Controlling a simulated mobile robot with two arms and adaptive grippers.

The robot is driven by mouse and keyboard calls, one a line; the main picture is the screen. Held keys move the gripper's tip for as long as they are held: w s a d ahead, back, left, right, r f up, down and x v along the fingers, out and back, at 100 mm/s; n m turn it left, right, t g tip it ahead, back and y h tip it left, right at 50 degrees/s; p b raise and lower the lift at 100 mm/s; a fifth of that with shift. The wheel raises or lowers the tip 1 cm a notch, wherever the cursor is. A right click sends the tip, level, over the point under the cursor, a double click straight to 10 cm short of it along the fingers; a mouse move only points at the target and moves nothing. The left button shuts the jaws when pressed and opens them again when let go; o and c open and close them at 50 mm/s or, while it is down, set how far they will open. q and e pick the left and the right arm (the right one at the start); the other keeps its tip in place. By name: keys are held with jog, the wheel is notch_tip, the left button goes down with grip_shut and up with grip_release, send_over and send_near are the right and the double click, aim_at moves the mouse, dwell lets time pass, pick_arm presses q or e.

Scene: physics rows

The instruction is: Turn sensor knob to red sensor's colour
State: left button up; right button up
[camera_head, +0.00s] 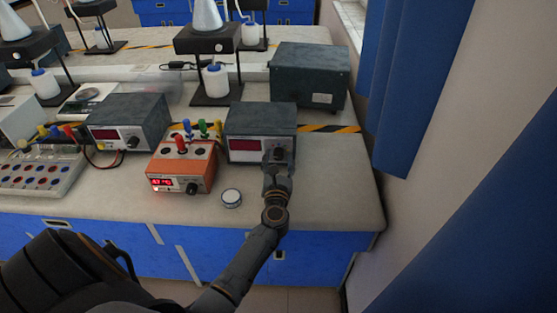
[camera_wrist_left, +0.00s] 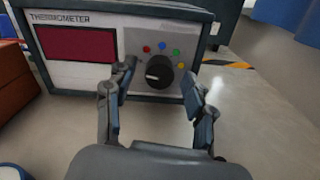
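The thermometer box (camera_head: 246,147) stands on the bench, dark grey with a dark red display. In the left wrist view its front panel (camera_wrist_left: 126,42) carries a black sensor knob (camera_wrist_left: 160,70). Red (camera_wrist_left: 146,49), blue (camera_wrist_left: 162,45), green (camera_wrist_left: 177,52) and yellow (camera_wrist_left: 181,65) dots sit in an arc around the knob's top and right. The knob's white mark points left, not at any of the dots. My left gripper (camera_head: 277,167) is in front of the panel. In the wrist view its open fingers (camera_wrist_left: 157,80) stand on either side of the knob, seemingly without touching it. My right gripper is not in view.
An orange power unit (camera_head: 180,171) with plugs stands left of the thermometer, and a small round white-rimmed container (camera_head: 231,197) lies in front. A grey box (camera_head: 310,75) is behind. The bench is clear right of the thermometer, up to its right edge.

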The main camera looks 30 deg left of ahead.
pick_arm(q)
grip_shut()
jog(key=m+p, duration=0.1)
jog(key=m, duration=0.1)
jog(key=shift+r+m, duration=0.1)
jog(key=shift+m, duration=0.3)
jog(key=shift+m+p, duration=1.2)
jog(key=shift+m, duration=1.3)
jog(key=shift+o, duration=0.2)
grip_release()
jog(key=shift+d, duration=0.1)
